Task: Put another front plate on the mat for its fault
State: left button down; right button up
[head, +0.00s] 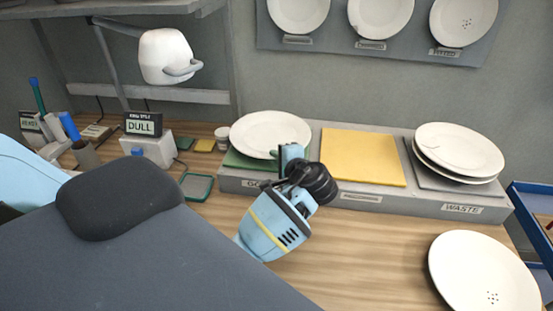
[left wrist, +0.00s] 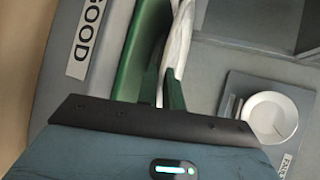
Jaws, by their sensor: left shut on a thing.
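My left gripper (head: 283,157) is at the right edge of a white plate (head: 262,130) over the green mat (head: 238,160) marked GOOD. In the left wrist view its fingers (left wrist: 163,92) are shut on the plate's rim (left wrist: 180,45), seen edge-on beside the green mat (left wrist: 147,40). The yellow mat (head: 362,157) is bare. The grey mat (head: 425,172) marked WASTE holds a small stack of white plates (head: 458,148). My right gripper is out of view.
A display reading DULL (head: 143,124) stands at the left by a lamp (head: 168,56) and pen cups (head: 84,155). Sample plates (head: 381,14) hang on a wall board. A blue tray (head: 535,215) is at the right edge. The table's front middle (head: 350,240) is clear.

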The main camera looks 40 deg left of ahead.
pick_arm(q)
jog(key=shift+f, duration=0.1)
dwell(0.3)
jog(key=c, duration=1.5)
grip_release()
jog(key=shift+f, duration=0.15)
jog(key=shift+c, duration=0.2)
jog(key=v, duration=1.2)
jog(key=shift+s, duration=0.1)
